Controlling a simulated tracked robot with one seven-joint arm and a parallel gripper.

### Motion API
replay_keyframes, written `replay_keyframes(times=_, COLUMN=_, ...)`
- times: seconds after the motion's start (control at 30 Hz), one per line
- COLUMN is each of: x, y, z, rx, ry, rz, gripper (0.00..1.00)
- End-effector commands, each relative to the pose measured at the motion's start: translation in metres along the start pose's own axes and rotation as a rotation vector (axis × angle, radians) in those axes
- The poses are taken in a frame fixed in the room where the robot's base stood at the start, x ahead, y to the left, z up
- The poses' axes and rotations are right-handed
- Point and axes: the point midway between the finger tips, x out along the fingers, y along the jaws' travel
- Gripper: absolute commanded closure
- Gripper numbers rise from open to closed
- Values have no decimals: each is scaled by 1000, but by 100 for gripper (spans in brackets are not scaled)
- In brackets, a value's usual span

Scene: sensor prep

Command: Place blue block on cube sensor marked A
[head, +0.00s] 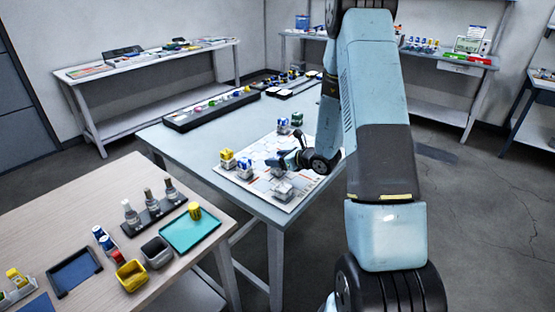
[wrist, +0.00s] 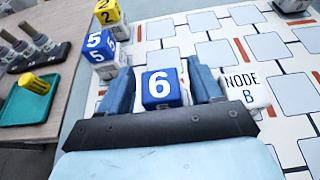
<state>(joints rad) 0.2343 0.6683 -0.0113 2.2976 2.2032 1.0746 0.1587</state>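A blue block marked 6 (wrist: 162,88) is between the two fingers of my gripper (wrist: 162,80) in the wrist view. Small gaps show on both sides of it, and its lower part is hidden by the gripper body. In the head view my gripper (head: 283,160) is low over the white board. Another blue block marked 5 (wrist: 101,44) stands to the left on a pale base; it also shows in the head view (head: 245,164). A white cube sensor marked NODE B (wrist: 246,92) is just right of my gripper. I cannot make out a sensor marked A.
A yellow block marked 2 (wrist: 108,14) stands beyond the 5 block. A green block (head: 297,118) is at the board's far side. The white board (head: 262,150) lies on a grey-blue table (head: 210,137). A wooden bench (head: 75,215) with trays is at left.

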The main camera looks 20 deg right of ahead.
Motion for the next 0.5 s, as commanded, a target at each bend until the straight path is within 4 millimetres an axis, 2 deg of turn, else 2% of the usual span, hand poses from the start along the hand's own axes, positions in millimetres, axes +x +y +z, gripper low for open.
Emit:
replay_keyframes(times=0.33, x=-1, y=0, z=2, rx=0, ry=0, rz=0, gripper=31)
replay_keyframes(times=0.5, x=-19, y=-1, z=2, rx=1, ry=0, rz=-3, gripper=31)
